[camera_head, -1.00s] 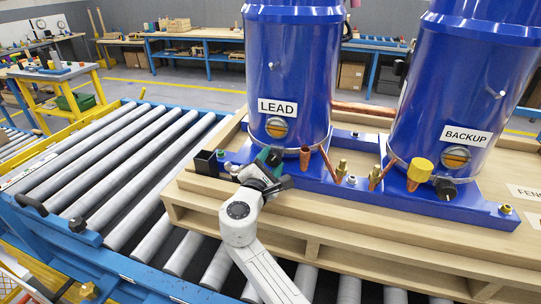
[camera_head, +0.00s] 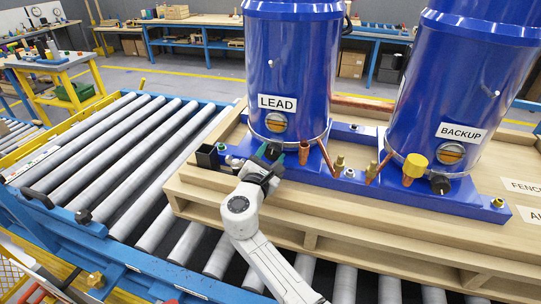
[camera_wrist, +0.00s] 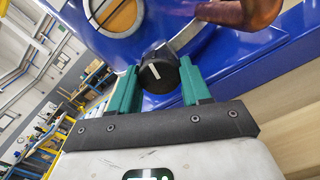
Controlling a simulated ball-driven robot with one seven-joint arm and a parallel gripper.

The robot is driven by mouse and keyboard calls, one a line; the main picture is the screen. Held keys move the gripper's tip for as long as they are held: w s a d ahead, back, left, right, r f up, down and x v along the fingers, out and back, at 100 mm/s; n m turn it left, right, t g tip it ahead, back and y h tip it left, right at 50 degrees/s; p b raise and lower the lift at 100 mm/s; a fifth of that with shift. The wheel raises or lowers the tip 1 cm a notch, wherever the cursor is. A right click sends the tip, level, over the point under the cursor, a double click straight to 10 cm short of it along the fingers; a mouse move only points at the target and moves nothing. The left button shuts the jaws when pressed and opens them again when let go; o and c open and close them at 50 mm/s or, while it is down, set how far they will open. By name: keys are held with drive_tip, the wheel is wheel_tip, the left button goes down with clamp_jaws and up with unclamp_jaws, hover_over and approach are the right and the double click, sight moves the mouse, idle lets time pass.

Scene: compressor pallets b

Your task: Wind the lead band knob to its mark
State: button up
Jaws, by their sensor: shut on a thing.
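The blue LEAD compressor (camera_head: 287,75) stands upright on the blue rail of the wooden pallet. Its black band knob (camera_wrist: 159,70) shows in the wrist view, with a white line on its face, at the base of the tank by the metal band (camera_wrist: 187,36). My gripper (camera_wrist: 159,88) has its two green fingers on either side of the knob, shut on it. In the head view my gripper (camera_head: 268,155) is at the front foot of the LEAD tank and hides the knob. I cannot make out the mark clearly. An orange and grey round dial (camera_head: 276,122) sits above the knob.
The BACKUP compressor (camera_head: 450,110) stands to the right, with a yellow cap (camera_head: 415,165) and its own black knob (camera_head: 440,185). Copper stubs (camera_head: 304,153) rise close to my gripper's right. The roller conveyor (camera_head: 110,160) is clear at left.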

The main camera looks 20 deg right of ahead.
drive_tip(key=shift+w+a, duration=0.1)
drive_tip(key=o, duration=1.1)
drive_tip(key=shift+f, duration=0.1)
drive_tip(key=shift+c, duration=0.2)
drive_tip(key=b+v, duration=0.1)
drive_tip(key=v, duration=0.9)
drive_tip(key=shift+s+a+b, duration=0.15)
drive_tip(key=shift+s+b, duration=0.15)
drive_tip(key=shift+b, duration=0.05)
